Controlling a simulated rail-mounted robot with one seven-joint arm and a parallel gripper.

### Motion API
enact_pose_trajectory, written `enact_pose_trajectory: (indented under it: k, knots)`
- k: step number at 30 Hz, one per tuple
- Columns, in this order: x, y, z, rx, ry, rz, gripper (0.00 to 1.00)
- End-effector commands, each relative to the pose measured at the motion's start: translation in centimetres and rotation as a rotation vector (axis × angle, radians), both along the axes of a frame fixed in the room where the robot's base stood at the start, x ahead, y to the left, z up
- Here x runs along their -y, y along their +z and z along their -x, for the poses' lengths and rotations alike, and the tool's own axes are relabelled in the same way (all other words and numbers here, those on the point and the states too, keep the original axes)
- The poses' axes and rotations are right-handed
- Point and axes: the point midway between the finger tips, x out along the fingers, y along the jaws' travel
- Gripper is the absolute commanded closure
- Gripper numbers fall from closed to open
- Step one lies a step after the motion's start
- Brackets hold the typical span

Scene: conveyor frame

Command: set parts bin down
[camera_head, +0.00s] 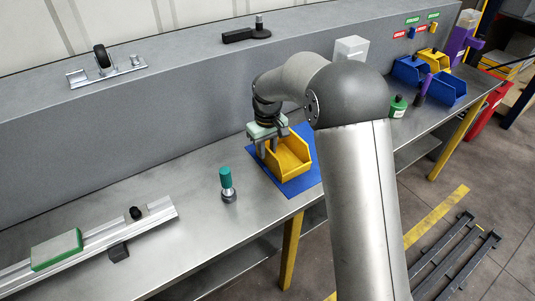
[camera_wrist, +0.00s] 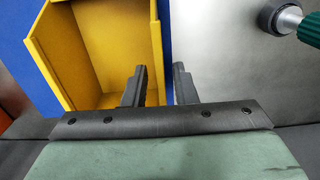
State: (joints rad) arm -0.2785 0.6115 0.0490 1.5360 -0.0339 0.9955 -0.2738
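A yellow parts bin (camera_head: 288,163) sits on a blue mat (camera_head: 302,184) on the grey metal bench, seemingly flat. My gripper (camera_head: 267,149) is at the bin's left wall, pointing down. In the wrist view, the bin (camera_wrist: 92,88) is at the left, with the mat (camera_wrist: 14,62) beside it. The gripper fingers (camera_wrist: 160,78) straddle one side wall, one inside the bin and one outside. They stand apart, with gaps visible beside the wall. The bin looks empty; my arm hides some of the area behind it.
A green-handled tool (camera_head: 227,185) stands left of the mat and shows in the wrist view (camera_wrist: 290,20). A metal rail with a green-edged block (camera_head: 57,250) lies at the front left. Blue bins (camera_head: 446,90), another yellow bin (camera_head: 434,59) and a green bottle (camera_head: 397,106) stand at the right.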

Motion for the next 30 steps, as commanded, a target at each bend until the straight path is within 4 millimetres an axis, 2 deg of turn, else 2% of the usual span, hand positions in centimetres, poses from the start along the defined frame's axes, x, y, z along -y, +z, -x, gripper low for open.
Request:
enact_pose_trajectory:
  k: [6, 12, 16, 23, 26, 29, 30]
  knots:
    - [0.0, 4.9, -0.1, 0.006, 0.000, -0.002, 0.75]
    - [0.0, 8.3, -0.1, 0.003, 0.000, -0.001, 0.75]
    - [0.0, 9.3, 0.0, 0.002, 0.000, 0.000, 0.75]
    - [0.4, 9.9, 0.4, 0.001, -0.009, 0.000, 0.75]
    - [2.3, 10.8, 2.4, 0.008, -0.052, 0.002, 0.75]
    - [5.7, 11.8, 6.6, 0.015, -0.137, 0.004, 0.75]
    - [7.3, 12.1, 8.9, 0.018, -0.179, 0.003, 0.75]
